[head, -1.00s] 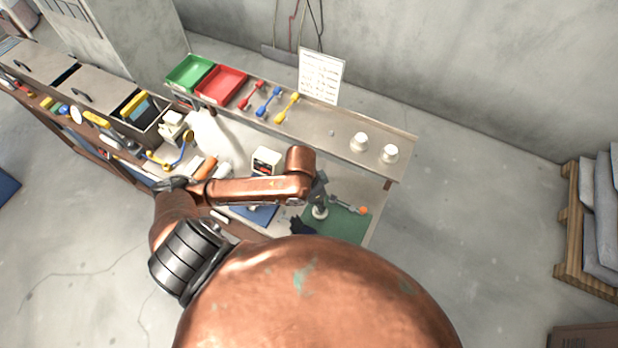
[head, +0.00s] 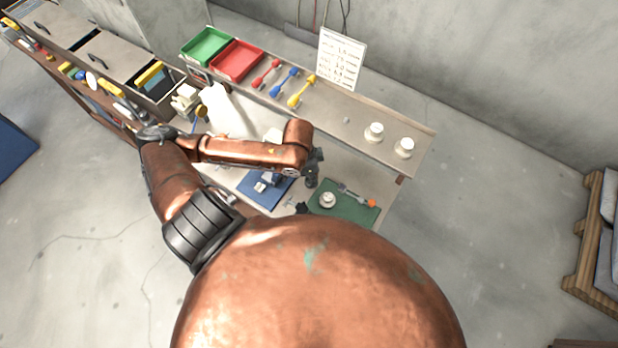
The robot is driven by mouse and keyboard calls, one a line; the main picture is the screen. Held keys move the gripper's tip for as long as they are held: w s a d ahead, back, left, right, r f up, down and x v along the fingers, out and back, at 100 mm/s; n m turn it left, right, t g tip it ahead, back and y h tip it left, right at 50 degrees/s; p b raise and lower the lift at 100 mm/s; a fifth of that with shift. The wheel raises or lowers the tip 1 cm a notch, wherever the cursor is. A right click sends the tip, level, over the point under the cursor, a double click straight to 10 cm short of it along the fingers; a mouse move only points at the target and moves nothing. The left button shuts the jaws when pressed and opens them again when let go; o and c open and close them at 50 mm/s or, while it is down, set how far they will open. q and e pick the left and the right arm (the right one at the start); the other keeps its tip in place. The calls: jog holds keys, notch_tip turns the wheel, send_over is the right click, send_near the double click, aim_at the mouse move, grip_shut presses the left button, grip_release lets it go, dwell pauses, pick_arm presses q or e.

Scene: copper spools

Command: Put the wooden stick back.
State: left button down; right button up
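I cannot make out a wooden stick for sure in the head view. My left arm comes in from the left, and its dark gripper (head: 313,176) hangs over the bench between the blue mat and the green mat. Its fingers are too small and foreshortened to show whether they are open or shut, and I see nothing clearly held. A white spool (head: 328,200) sits on the green mat (head: 348,213), just right of the gripper. A grey tool with an orange end (head: 357,196) lies beside the spool. My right gripper is not in view.
A blue mat (head: 254,193) with grey parts lies left of the gripper. The raised shelf (head: 345,130) carries a green bin (head: 206,46), a red bin (head: 237,60), red, blue and yellow tools, and two white spools. My body hides the bench front.

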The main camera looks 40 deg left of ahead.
pick_arm(q)
jog(key=shift+w+a+f+p, duration=0.2)
jog(key=shift+w+a+f, duration=0.4)
jog(key=shift+f, duration=0.85)
jog(key=shift+w+a+f+p, duration=0.3)
jog(key=shift+a+f, duration=0.4)
jog(key=shift+f, duration=0.75)
jog(key=shift+w+a+f+p, duration=0.15)
jog(key=shift+w+a+f, duration=0.45)
jog(key=shift+f, duration=0.85)
jog(key=shift+f, duration=0.1)
jog(key=c, duration=1.9)
grip_release()
jog(key=shift+a, duration=0.1)
jog(key=r, duration=0.4)
jog(key=s+r, duration=0.1)
jog(key=r, duration=0.3)
jog(key=a+r, duration=0.1)
jog(key=r, duration=0.3)
jog(key=shift+s, duration=0.25)
